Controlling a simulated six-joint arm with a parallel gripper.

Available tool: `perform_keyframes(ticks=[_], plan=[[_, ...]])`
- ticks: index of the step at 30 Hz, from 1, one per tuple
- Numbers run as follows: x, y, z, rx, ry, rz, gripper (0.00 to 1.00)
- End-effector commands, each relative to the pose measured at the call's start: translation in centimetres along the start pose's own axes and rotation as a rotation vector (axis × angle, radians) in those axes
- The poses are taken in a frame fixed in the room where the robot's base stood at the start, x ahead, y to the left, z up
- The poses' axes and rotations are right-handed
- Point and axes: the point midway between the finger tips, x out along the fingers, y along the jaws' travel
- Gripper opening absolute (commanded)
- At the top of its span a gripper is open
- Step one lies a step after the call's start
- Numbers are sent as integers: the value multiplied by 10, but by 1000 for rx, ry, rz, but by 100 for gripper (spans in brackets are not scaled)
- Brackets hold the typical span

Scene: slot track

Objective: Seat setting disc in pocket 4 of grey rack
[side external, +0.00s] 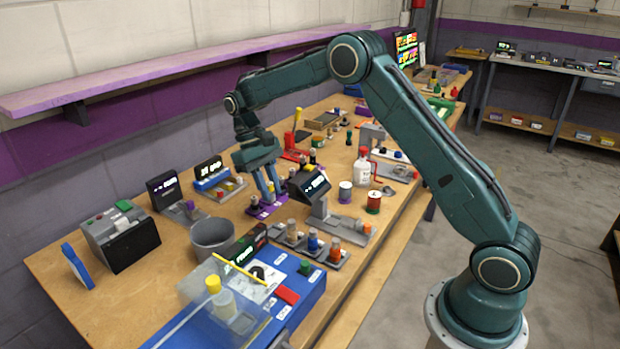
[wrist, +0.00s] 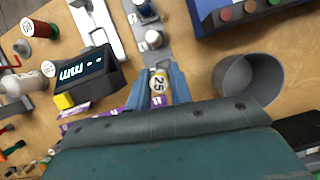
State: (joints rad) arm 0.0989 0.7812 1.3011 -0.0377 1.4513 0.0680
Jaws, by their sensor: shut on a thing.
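My gripper (wrist: 158,88) is shut on a small round piece (wrist: 158,82) with a pale yellow face marked 25, seen between its fingers in the wrist view. I take this to be the setting disc. In the side view my gripper (side external: 268,196) points down at the purple rack (side external: 262,211), and the piece is hard to make out there. Whether it is clear of the purple rack I cannot tell. The grey rack (side external: 296,246) lies just in front, holding beige, blue and orange capped pieces. Its near end (wrist: 155,60) shows in the wrist view; its pocket numbers are unreadable.
A grey cup (side external: 212,236) stands left of the grey rack and also shows in the wrist view (wrist: 248,80). A black display box (side external: 309,184) stands close right of my gripper. A blue tray (side external: 300,297) with a clear cover lies in front.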

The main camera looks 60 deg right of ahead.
Motion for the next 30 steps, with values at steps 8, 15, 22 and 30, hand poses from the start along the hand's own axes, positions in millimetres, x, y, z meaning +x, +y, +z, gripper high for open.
perform_keyframes(ticks=[8,15,22,30], plan=[[43,0,-17,-1,-3,1,0],[53,-1,-22,-1,0,0,0],[60,-1,-24,-1,-1,0,0],[87,-1,-36,-1,-2,0,0]])
